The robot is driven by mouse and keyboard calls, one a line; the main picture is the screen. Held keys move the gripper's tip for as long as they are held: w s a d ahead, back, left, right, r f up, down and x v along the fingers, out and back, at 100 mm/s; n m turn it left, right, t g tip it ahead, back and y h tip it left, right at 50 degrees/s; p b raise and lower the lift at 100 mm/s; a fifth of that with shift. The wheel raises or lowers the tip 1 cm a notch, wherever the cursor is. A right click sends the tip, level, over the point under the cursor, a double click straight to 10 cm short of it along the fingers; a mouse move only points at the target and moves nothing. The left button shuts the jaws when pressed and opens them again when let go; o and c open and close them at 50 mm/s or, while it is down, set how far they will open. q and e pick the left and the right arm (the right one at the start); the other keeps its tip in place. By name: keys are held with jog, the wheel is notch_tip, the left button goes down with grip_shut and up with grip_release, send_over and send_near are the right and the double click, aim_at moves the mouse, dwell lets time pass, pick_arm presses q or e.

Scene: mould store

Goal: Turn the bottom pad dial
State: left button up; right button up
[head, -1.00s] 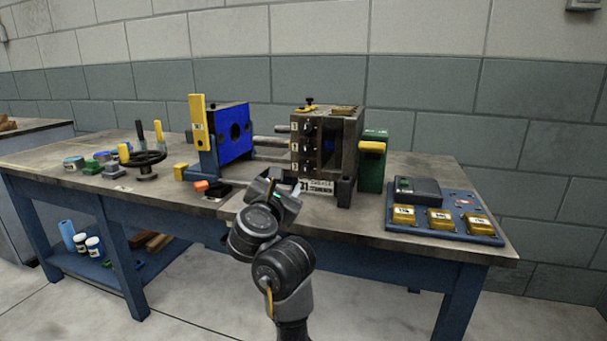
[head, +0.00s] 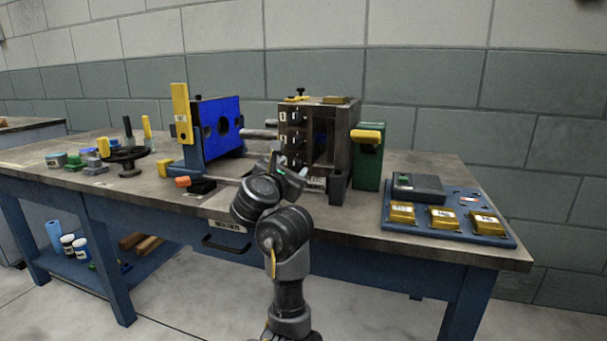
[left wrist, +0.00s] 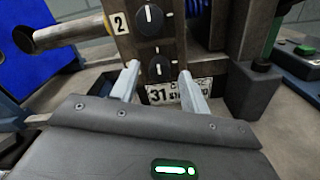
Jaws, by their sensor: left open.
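The dark mould block (head: 345,118) stands on the bench and carries a column of black dials with white pointer marks. In the left wrist view, the bottom dial (left wrist: 160,67) sits above a white plate (left wrist: 180,95) marked 31. Its pointer looks close to upright. The dial marked 2 (left wrist: 150,19) is above it. My left gripper (left wrist: 159,74) is open, with one finger on each side of the bottom dial; I cannot tell whether they touch it. In the head view my left gripper (head: 284,165) hides the bottom dial. My right gripper is not in view.
A blue mould half (head: 219,128) and guide rods (head: 258,134) stand left of the block. A green box with a yellow handle (head: 368,160) is to its right. A blue panel with yellow blocks (head: 455,239) lies further right. A black handwheel (head: 128,158) is at the left.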

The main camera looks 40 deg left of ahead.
pick_arm(q)
jog(key=shift+w+a+r, duration=0.1)
jog(key=shift+w+a, duration=0.05)
jog(key=shift+w, duration=0.15)
jog(key=c, duration=1)
